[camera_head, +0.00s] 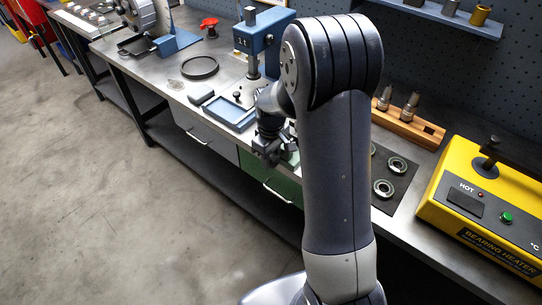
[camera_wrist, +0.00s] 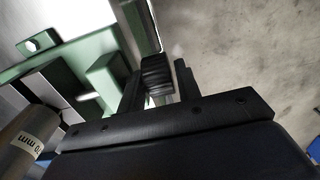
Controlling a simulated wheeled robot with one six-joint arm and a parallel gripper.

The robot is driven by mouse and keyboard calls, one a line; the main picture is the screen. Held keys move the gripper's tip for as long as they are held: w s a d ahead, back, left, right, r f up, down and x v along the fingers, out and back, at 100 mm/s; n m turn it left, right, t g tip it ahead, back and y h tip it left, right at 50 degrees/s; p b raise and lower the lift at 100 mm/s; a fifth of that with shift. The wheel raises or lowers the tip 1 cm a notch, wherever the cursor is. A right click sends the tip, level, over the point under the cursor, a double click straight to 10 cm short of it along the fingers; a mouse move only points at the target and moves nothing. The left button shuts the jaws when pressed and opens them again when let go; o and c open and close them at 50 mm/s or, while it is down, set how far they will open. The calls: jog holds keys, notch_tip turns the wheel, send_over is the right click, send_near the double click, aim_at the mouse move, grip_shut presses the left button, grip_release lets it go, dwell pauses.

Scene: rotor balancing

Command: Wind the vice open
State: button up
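The vice (camera_wrist: 104,74) is green and shows at the left of the wrist view, with pale metal beside it. In the head view only a bit of green (camera_head: 292,159) shows behind my gripper (camera_head: 270,150), at the bench's front edge. In the wrist view my gripper (camera_wrist: 160,84) has its two black fingers apart, with a black ribbed piece (camera_wrist: 157,74) between them. This looks like the vice's handle grip. The left finger overlaps it; a narrow gap seems to show at the right finger, so I cannot tell whether both touch it.
A grey cylinder (camera_wrist: 20,140) marked in mm stands close to my gripper. On the bench are a blue press (camera_head: 262,40), a blue tray (camera_head: 231,114), bearings on a dark mat (camera_head: 407,179), a wooden block (camera_head: 408,127) and a yellow bearing heater (camera_head: 490,205). The floor (camera_head: 100,190) in front is clear.

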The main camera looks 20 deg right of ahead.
jog(key=c, duration=0.6)
jog(key=shift+w+a+r+g+h+p, duration=0.15)
jog(key=shift+g+h+p, duration=0.35)
jog(key=shift+p, duration=0.4)
jog(key=shift+c, duration=0.2)
jog(key=shift+g+h+p, duration=0.4)
jog(key=shift+g+p, duration=0.15)
jog(key=shift+g, duration=0.25)
jog(key=shift+f, duration=0.2)
jog(key=o, duration=0.7)
jog(key=shift+r, duration=0.1)
jog(key=b+v, duration=0.1)
jog(key=v, duration=0.9)
jog(key=shift+r+b, duration=0.3)
